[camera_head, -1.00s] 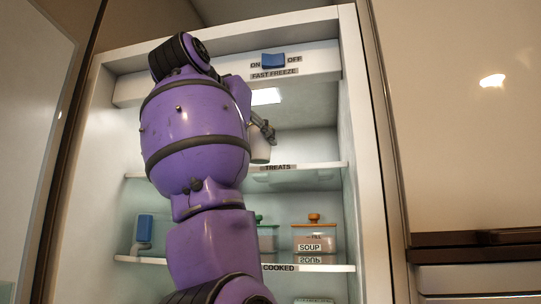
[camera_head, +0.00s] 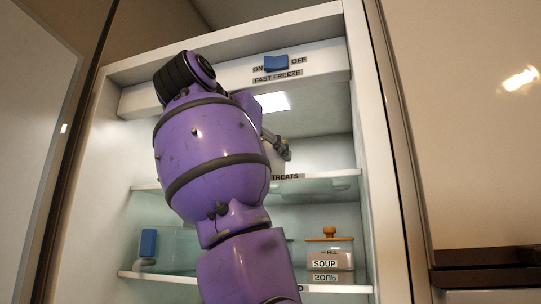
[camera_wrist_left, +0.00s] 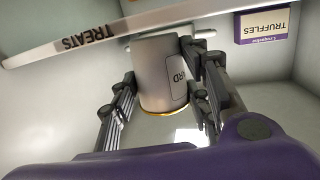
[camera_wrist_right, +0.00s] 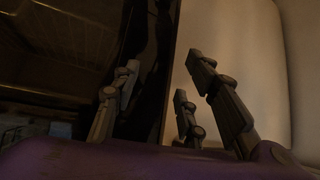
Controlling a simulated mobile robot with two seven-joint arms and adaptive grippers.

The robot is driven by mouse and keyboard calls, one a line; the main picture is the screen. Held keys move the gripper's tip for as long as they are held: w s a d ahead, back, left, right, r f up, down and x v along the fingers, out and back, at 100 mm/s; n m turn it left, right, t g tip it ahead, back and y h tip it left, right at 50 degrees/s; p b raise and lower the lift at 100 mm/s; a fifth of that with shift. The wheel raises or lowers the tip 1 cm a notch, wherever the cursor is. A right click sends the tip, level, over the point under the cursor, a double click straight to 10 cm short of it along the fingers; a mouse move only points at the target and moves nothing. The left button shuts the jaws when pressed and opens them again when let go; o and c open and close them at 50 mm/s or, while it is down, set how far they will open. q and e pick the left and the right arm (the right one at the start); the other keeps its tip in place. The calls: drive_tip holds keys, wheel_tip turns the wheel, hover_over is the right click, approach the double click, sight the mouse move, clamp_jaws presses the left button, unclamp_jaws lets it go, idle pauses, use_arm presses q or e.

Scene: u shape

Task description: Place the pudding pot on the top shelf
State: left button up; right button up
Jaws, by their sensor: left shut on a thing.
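The pudding pot (camera_wrist_left: 158,75) is a grey cylinder with a gold rim and a label reading "…ARD". My left gripper (camera_wrist_left: 162,68) is shut on its sides, as the left wrist view shows. In the head view the pot (camera_head: 271,156) is mostly hidden behind my left arm; the left gripper (camera_head: 281,147) is inside the open freezer, above the shelf marked TREATS (camera_head: 318,176). This shelf edge also crosses the left wrist view (camera_wrist_left: 150,20). I cannot tell whether the pot touches the shelf. My right gripper (camera_wrist_right: 160,72) is open and empty, away from the freezer interior.
A box marked TRUFFLES (camera_wrist_left: 266,24) stands beyond the pot. The lower shelf holds a SOUP container (camera_head: 330,256) with an orange knob and a blue-topped object (camera_head: 149,243). The freezer's right wall (camera_head: 375,150) is near. A FAST FREEZE panel (camera_head: 300,66) overhangs the top.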

use_arm(q)
drive_tip(key=shift+w+f, duration=0.2)
drive_tip(key=shift+w, duration=0.15)
drive_tip(key=o, duration=1.4)
drive_tip(key=shift+w+d+f, duration=0.1)
drive_tip(key=shift+w+f, duration=0.05)
drive_tip(key=shift+w, duration=0.2)
drive_tip(key=shift+o, duration=0.2)
drive_tip(key=shift+s, duration=0.25)
drive_tip(key=shift+r, duration=0.2)
drive_tip(key=v, duration=1.2)
drive_tip(key=shift+w, duration=0.1)
